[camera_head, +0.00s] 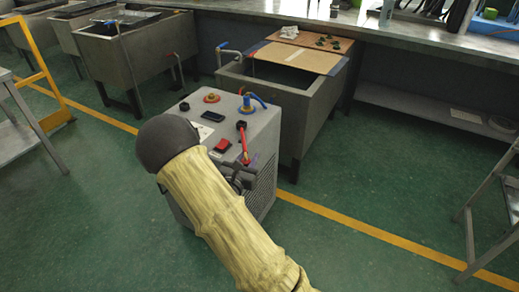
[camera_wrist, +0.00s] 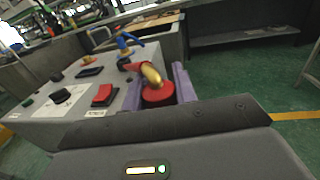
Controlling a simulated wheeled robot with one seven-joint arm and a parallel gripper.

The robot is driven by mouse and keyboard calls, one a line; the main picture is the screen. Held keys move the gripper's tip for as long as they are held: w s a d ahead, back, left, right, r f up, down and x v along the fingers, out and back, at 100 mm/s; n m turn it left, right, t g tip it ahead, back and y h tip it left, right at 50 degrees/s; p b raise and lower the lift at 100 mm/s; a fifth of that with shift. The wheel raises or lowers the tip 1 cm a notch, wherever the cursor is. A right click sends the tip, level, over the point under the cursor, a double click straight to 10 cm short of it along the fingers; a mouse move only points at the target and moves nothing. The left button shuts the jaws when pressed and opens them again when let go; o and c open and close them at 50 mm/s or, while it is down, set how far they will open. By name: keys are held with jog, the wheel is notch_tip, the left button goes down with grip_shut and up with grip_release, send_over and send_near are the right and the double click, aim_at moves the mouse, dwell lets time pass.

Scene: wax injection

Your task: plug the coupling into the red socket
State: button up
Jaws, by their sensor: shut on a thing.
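The coupling (camera_wrist: 151,75) shows in the wrist view as a gold piece with red parts around it, between purple fingers. My gripper (camera_wrist: 166,84) is shut on it. In the head view my gripper (camera_head: 247,168) is at the right edge of the grey machine (camera_head: 202,134), partly behind my arm. A red hose (camera_head: 244,143) runs from a black knob-like fitting (camera_head: 241,125) on the machine's top down to the gripper. A red round part (camera_wrist: 158,93) lies just below the gold piece. I cannot tell whether it is the red socket or part of the coupling.
A blue hose fitting (camera_head: 257,101) stands at the machine's back corner. A grey sink (camera_head: 294,117) with a board stands behind. Green floor at right is open; a metal stand (camera_head: 492,207) is farther right.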

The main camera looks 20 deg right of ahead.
jog(key=s+a+f+n+t+y, duration=0.1)
jog(key=a+f+n+t+y, duration=0.3)
jog(key=a+f+y, duration=0.3)
notch_tip(320, 180, down, 2)
jog(key=shift+s+a+f+n, duration=0.15)
jog(key=shift+s+a+n, duration=0.05)
jog(key=shift+a+n, duration=0.45)
jog(key=shift+d, duration=0.1)
